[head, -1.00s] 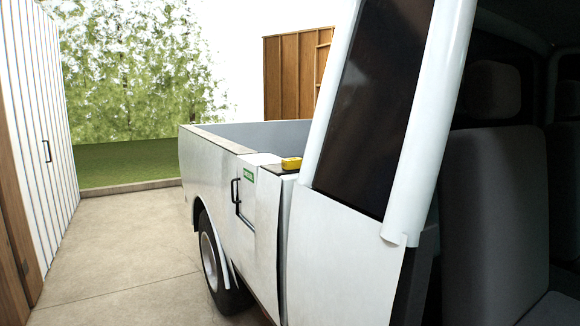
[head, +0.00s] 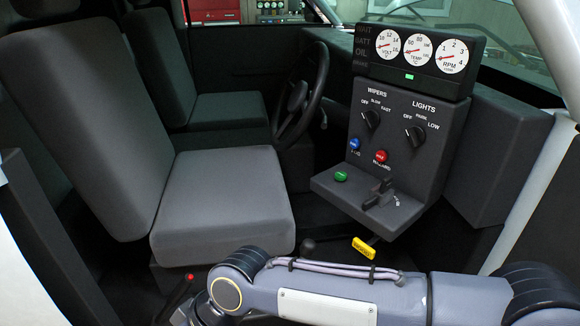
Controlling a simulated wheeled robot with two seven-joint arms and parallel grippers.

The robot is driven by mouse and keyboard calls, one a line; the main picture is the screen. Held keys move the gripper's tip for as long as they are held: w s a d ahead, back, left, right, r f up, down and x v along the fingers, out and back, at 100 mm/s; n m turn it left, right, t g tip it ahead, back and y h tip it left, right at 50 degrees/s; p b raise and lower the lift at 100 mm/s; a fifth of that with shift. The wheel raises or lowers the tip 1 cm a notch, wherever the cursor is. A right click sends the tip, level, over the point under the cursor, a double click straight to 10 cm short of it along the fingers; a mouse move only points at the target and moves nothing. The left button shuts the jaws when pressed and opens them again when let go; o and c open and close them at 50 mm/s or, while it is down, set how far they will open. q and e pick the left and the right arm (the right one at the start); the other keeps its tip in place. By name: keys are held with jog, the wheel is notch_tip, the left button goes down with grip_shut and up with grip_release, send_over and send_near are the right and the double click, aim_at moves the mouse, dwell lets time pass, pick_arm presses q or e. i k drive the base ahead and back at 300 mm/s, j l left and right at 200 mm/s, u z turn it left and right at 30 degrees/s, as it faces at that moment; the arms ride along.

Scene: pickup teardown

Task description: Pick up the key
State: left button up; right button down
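No key can be made out for certain. A yellow tag (head: 364,248) with dark lettering too small to read shows below the front edge of the console shelf, just above my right arm. A black lever-like piece (head: 380,194) stands on that shelf, right of a green button (head: 341,176); I cannot tell whether it is a key. My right arm comes in from the right along the bottom of the head view and bends down at the left. Its gripper is out of view. My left gripper is not in view.
The dash console (head: 400,150) carries wiper and light knobs, blue and red buttons, and gauges (head: 420,48) on top. A grey seat (head: 222,205) fills the left, with the steering wheel (head: 303,92) beyond. A red-tipped dark stalk (head: 190,277) stands by the seat base.

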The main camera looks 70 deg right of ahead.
aim_at(386, 183)
jog(key=z, duration=3.05)
jog(key=i+u, duration=0.15)
jog(key=u, duration=0.3)
jog(key=i+u, duration=0.15)
jog(key=u, duration=0.25)
jog(key=i+u, duration=0.1)
jog(key=u, duration=0.35)
